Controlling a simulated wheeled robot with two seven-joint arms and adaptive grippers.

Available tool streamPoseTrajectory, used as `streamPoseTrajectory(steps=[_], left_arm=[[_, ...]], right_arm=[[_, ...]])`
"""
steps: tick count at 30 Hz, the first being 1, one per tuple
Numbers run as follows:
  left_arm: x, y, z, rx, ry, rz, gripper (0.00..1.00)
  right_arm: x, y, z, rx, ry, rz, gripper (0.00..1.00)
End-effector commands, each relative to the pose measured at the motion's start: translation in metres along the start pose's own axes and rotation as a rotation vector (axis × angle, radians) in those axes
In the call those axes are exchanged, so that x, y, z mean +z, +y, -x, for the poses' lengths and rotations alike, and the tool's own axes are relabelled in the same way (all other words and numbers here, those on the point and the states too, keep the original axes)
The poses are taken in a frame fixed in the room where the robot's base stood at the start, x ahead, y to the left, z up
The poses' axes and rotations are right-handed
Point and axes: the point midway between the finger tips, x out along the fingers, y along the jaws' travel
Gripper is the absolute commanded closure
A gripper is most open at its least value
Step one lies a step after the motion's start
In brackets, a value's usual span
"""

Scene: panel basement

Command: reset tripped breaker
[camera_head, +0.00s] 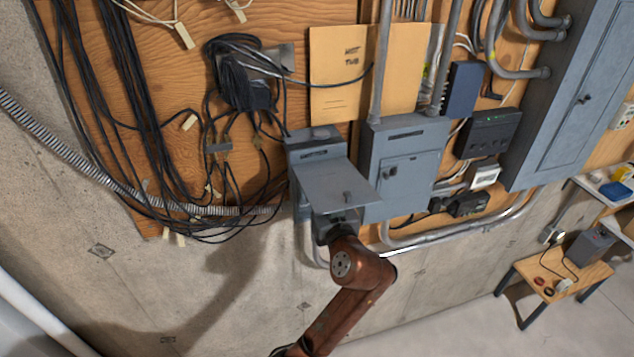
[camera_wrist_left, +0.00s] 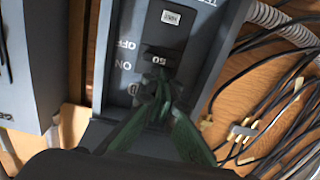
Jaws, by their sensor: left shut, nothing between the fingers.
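A small grey breaker box (camera_head: 315,145) is on the plywood wall, its door (camera_head: 335,185) swung open toward the head camera. The left wrist view shows its dark inner panel (camera_wrist_left: 120,65) with a label and the words OFF and ON, turned in the picture. A black breaker handle (camera_wrist_left: 157,58) marked 50 sits beside these words. My left gripper (camera_wrist_left: 160,98) is shut, with nothing between its fingers; its tips are at the handle's near side. I cannot tell whether they touch it. In the head view the door hides the fingertips. My right gripper is not in view.
A larger closed grey box (camera_head: 405,165) stands close on the right, with vertical conduits (camera_head: 383,60) above. Loose black cables (camera_head: 235,85) hang on the left. A tall grey cabinet (camera_head: 565,100) and a small wooden table (camera_head: 555,270) are farther right.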

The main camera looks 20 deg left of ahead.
Motion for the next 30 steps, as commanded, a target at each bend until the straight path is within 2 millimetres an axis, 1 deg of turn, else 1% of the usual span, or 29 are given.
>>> streamPoseTrajectory(steps=[5, 24, 30], left_arm=[[0.0, 0.001, 0.008, 0.001, 0.001, 0.0, 1.0], [0.001, 0.001, 0.057, 0.002, 0.0, 0.0, 1.0], [0.0, 0.0, 0.068, 0.001, 0.001, 0.0, 1.0]], right_arm=[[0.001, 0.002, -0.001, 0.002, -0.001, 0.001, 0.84], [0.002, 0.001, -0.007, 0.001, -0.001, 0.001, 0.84], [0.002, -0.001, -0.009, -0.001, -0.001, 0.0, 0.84]])
